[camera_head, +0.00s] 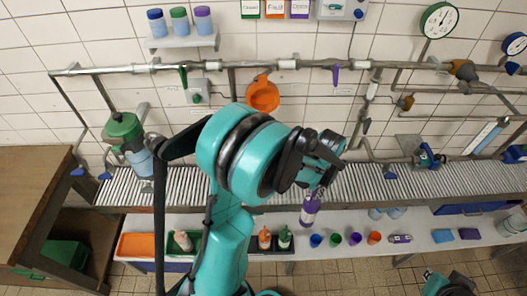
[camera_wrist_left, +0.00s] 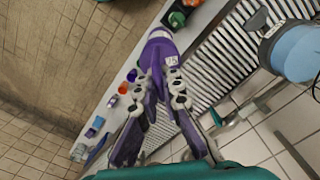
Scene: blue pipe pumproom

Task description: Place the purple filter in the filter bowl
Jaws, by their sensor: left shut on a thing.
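The clear blue filter bowl (camera_head: 142,163) hangs under a green housing at the left; a blue bowl also shows in the left wrist view (camera_wrist_left: 300,50). My left gripper (camera_wrist_left: 160,84) is shut on a purple bottle with a pale label (camera_wrist_left: 160,50). In the head view the gripper (camera_head: 318,190) is partly hidden by its arm, with the purple bottle (camera_head: 311,208) below it. My right gripper (camera_head: 458,288) is cut off at the bottom edge.
The white bench (camera_head: 410,220) bears an orange bottle (camera_head: 265,238), a green bottle (camera_head: 285,237) and several coloured cups. A roller conveyor (camera_head: 250,185) runs behind it, below wall pipes. A wooden cabinet (camera_head: 35,185) stands at the left.

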